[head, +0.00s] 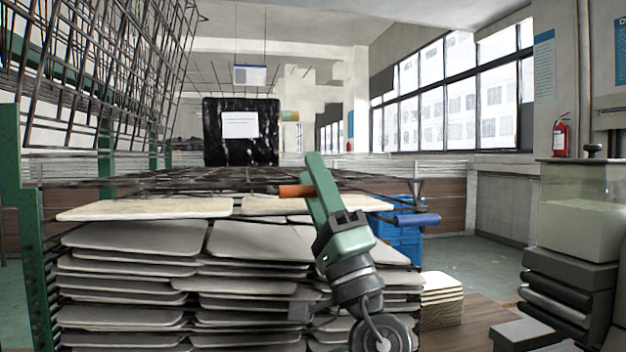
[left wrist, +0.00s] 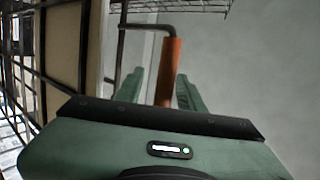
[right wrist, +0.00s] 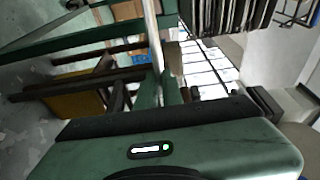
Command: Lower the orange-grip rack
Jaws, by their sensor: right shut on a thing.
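The orange grip (head: 297,190) shows at mid-height in the head view, beside the green fingers of my left gripper (head: 320,185). In the left wrist view the orange grip (left wrist: 172,70) hangs from a bent dark rod and lies between the open fingers of my left gripper (left wrist: 160,90), nearer the right finger. A flat dark wire rack (head: 200,180) spans above the stacked trays; I cannot tell how the orange grip joins it. My right gripper (right wrist: 160,88) shows only in its wrist view, shut on a pale bar (right wrist: 152,35).
Stacked grey panels (head: 150,235) fill the front. A blue grip (head: 417,219) sticks out at right, before blue crates (head: 402,245). Tilted wire racks (head: 110,60) stand raised at upper left beside a green post (head: 22,250). Open floor (head: 470,262) lies at right.

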